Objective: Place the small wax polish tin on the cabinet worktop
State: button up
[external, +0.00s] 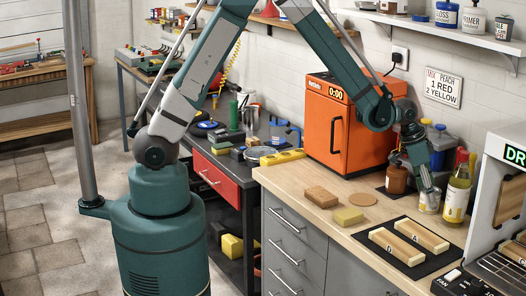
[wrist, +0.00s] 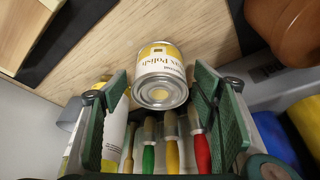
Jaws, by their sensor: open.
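The small wax polish tin (wrist: 160,62) has a white and yellow label that reads upside down in the wrist view. In the external view the tin (external: 429,201) appears to stand on the cabinet worktop (external: 290,178) near its back right. My gripper (external: 425,184) is over it, pointing down. In the wrist view the green fingers of my gripper (wrist: 162,90) are spread apart, one to each side of the tin, with narrow gaps. The exact contact between tin and worktop is not clear.
A yellow-labelled bottle (external: 457,187) stands just right of the tin, and a brown jar (external: 397,178) to its left. An orange oven (external: 348,125) is farther left. A black mat (external: 392,258) with wooden blocks lies in front. Tools with coloured handles (wrist: 172,150) show between the fingers.

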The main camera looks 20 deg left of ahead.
jog(key=v, duration=1)
dwell(2.4)
